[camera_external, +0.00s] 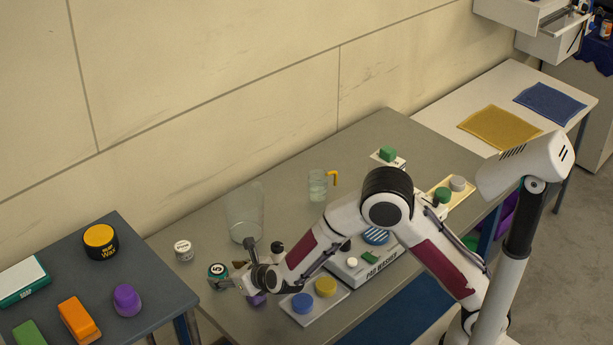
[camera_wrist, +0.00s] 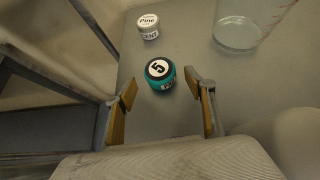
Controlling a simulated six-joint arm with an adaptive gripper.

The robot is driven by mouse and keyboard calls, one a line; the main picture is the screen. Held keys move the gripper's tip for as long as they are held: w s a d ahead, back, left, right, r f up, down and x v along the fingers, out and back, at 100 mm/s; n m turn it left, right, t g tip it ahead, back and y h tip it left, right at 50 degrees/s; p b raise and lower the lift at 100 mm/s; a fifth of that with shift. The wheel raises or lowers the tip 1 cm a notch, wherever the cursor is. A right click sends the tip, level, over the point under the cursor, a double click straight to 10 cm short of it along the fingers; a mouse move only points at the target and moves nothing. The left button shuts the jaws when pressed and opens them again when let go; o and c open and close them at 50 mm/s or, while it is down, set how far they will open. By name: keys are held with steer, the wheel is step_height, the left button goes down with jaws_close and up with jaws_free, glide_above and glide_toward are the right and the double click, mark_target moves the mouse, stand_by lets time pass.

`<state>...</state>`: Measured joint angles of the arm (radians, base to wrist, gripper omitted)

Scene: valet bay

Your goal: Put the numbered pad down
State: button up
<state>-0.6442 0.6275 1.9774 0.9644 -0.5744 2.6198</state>
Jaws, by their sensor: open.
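The numbered pad (camera_external: 218,270) is a short round teal piece with a black top and a white disc marked 5. It stands upright on the grey table near its left end. In the wrist view the numbered pad (camera_wrist: 160,72) shows just beyond and between the fingertips, with a gap on each side. My gripper (camera_external: 226,279) is low at the table beside it; in the wrist view my gripper (camera_wrist: 167,92) is open, its two tan-padded fingers apart and holding nothing.
A white Pine Scent tin (camera_wrist: 148,27) stands behind the pad. A clear bucket (camera_external: 244,213) is close by on the right. A pad washer (camera_external: 365,264) and a tray with blue and yellow pads (camera_external: 314,302) are further right. A dark side table (camera_external: 150,285) is left, across a gap.

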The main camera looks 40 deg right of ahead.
steer(key=shift+v, duration=4.3)
steer(key=shift+r, duration=0.15)
steer(key=shift+d+r+n, duration=0.15)
steer(key=shift+r+n, duration=0.05)
steer(key=shift+n, duration=0.1)
steer(key=s+d+r+n+g+y, duration=0.1)
steer(key=s+d+r+n+y, duration=0.1)
steer(key=s+d+r+n, duration=0.45)
steer(key=s+d+r+n+g+y, duration=0.15)
steer(key=d+r+n, duration=0.25)
steer(key=r+n, duration=0.55)
steer(key=s+d+f+n+g+h, duration=0.3)
steer(key=s+d+n+h, duration=0.1)
steer(key=s+d+n, duration=1.4)
steer(key=s, duration=0.4)
steer(key=shift+d+f+n, duration=0.2)
steer(key=shift+f+n, duration=0.05)
steer(key=shift+n, duration=0.15)
